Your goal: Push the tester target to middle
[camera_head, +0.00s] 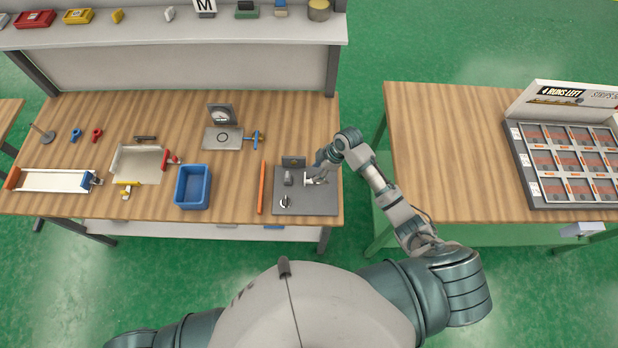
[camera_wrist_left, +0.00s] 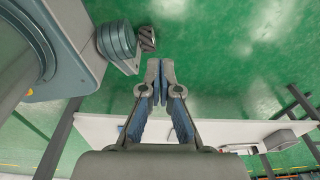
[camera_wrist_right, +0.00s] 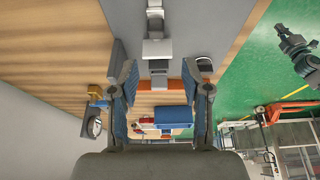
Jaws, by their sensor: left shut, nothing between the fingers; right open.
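The tester is a dark grey plate (camera_head: 318,207) at the right end of the workbench, with small grey fittings on it. A light metal piece (camera_head: 309,180) stands on it beside my right gripper (camera_head: 318,176). In the right wrist view my right gripper (camera_wrist_right: 160,78) is open, and a light stepped metal piece (camera_wrist_right: 157,48) shows in the gap between its fingers. I cannot tell whether they touch, or which fitting is the target. A dark-topped knob (camera_head: 284,201) sits at the plate's front left. My left gripper (camera_wrist_left: 160,82) is shut and empty, away from the tester.
An orange bar (camera_head: 262,187) and a blue bin (camera_head: 193,187) lie left of the plate. A gauge (camera_head: 222,115) stands farther back. A second table (camera_head: 450,150) with a compartment tray (camera_head: 533,180) is at the right, across a gap of green floor.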

